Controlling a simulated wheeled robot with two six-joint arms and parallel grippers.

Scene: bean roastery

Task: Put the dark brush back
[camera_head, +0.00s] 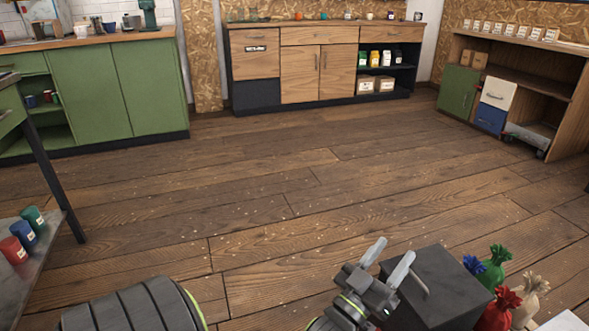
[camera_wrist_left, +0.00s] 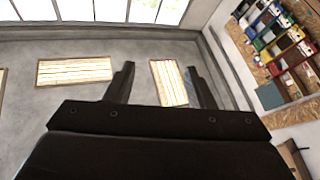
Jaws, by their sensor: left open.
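I cannot make out a dark brush in either view. My left gripper (camera_head: 388,262) is at the bottom of the head view, right of centre, with its two pale fingers apart and nothing between them. In the left wrist view its two dark fingers (camera_wrist_left: 160,88) also stand apart and empty, pointing up toward the ceiling and its lit panels. My right gripper is not in view.
Colored sacks (camera_head: 500,291) stand at the lower right, beside a dark boxy shape. Cans (camera_head: 23,237) stand on a grey surface at left. Green cabinets (camera_head: 118,90), a wooden counter (camera_head: 303,75) and a desk (camera_head: 500,100) line the room. The speckled wooden floor (camera_head: 250,190) between is clear.

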